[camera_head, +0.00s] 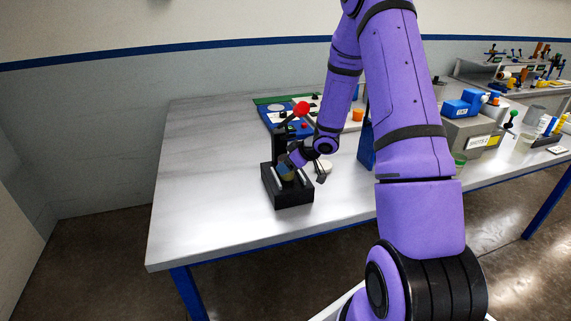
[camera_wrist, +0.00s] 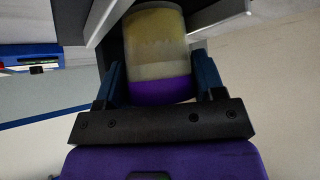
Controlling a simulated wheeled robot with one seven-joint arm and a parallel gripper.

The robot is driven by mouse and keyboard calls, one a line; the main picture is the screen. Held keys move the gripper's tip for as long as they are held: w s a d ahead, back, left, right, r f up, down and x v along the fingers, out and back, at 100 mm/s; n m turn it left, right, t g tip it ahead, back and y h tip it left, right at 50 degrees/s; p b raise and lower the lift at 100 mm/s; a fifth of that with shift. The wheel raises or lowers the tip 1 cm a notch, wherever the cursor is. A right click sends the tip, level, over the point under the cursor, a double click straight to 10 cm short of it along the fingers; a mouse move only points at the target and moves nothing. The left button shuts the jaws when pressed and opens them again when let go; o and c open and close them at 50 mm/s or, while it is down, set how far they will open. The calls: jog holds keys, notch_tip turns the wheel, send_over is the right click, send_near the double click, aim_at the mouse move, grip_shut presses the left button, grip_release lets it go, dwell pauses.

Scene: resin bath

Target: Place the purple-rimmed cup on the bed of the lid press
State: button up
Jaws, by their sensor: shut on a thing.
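The cup (camera_wrist: 155,45) is in the wrist view, a translucent cup with yellowish contents and a purple rim band (camera_wrist: 162,91) towards my gripper. My gripper (camera_wrist: 160,80) is shut on it, one blue finger on each side. The lid press (camera_head: 293,196) is in the head view, a black stand on the table's near part with a red-knobbed lever (camera_head: 301,109) raised. The cup shows small and partly hidden there (camera_head: 286,172), at the press, over its bed between pale rails. I cannot tell whether its base touches the bed.
A blue-and-green board (camera_head: 268,113) with items lies behind the press. A small white round thing (camera_head: 325,166) is just right of it. A grey machine with a blue top (camera_head: 467,133) stands further right. The table's left side (camera_head: 205,180) is clear.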

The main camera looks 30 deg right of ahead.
jog(key=shift+f, duration=0.1)
jog(key=o, duration=1)
jog(key=shift+s+r, duration=0.15)
jog(key=shift+r, duration=0.1)
jog(key=v, duration=1.1)
jog(key=shift+s+d+r, duration=0.1)
jog(key=shift+s+r, duration=0.1)
jog(key=shift+s, duration=0.05)
